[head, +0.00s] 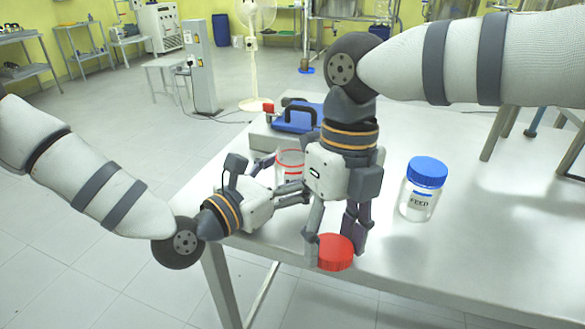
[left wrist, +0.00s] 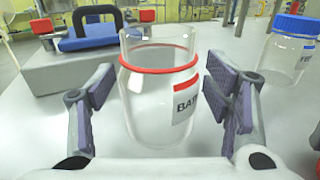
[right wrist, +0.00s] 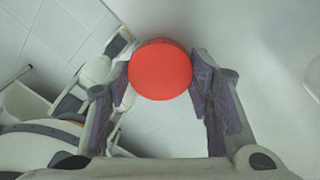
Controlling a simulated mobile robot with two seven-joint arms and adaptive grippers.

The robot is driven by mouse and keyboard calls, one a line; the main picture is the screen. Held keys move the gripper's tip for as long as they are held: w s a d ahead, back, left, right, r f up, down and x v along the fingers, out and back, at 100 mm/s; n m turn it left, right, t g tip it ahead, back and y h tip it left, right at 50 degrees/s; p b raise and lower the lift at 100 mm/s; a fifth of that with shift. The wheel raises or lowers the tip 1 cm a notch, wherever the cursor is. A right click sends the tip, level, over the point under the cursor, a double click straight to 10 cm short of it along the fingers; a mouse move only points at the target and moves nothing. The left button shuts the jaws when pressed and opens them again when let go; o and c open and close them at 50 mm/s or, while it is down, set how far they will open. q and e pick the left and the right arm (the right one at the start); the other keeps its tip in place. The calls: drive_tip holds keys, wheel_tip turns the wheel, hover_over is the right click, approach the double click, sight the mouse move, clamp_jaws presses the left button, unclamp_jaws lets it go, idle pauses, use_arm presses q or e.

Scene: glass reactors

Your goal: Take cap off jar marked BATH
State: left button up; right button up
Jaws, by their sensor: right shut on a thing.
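The jar marked BATH (left wrist: 158,100) is clear glass with a red ring around its neck and an open top. It stands upright on the table, partly hidden behind my grippers in the head view (head: 290,163). My left gripper (head: 292,190) is open, with one finger on each side of the jar and small gaps between pads and glass. The red cap (head: 336,252) is off the jar, near the table's front edge. My right gripper (head: 338,240) points down and is shut on the cap, which also shows between its pads in the right wrist view (right wrist: 160,72).
A jar marked FEED with a blue cap (head: 423,188) stands to the right on the white table (head: 470,250). The table's right part is clear.

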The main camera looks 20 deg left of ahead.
sight(331, 249)
use_arm(q)
drive_tip(key=shift+r, duration=0.15)
use_arm(e)
drive_tip(key=shift+r, duration=0.15)
use_arm(q)
drive_tip(key=shift+s+a, duration=0.1)
drive_tip(key=shift+s, duration=0.05)
use_arm(e)
drive_tip(key=shift+r, duration=0.15)
use_arm(q)
drive_tip(key=v, duration=0.5)
drive_tip(key=p+v, duration=0.1)
drive_tip(key=v, duration=0.5)
drive_tip(key=shift+r, duration=0.25)
use_arm(e)
wheel_tip(331, 249, up, 3)
drive_tip(key=shift+r+t, duration=0.1)
drive_tip(key=shift+t, duration=0.3)
use_arm(q)
drive_tip(key=shift+s+a+f, duration=0.15)
drive_tip(key=shift+s, duration=0.2)
use_arm(e)
drive_tip(key=shift+r, duration=0.1)
use_arm(q)
drive_tip(key=shift+f, duration=0.1)
use_arm(e)
drive_tip(key=shift+s, duration=0.15)
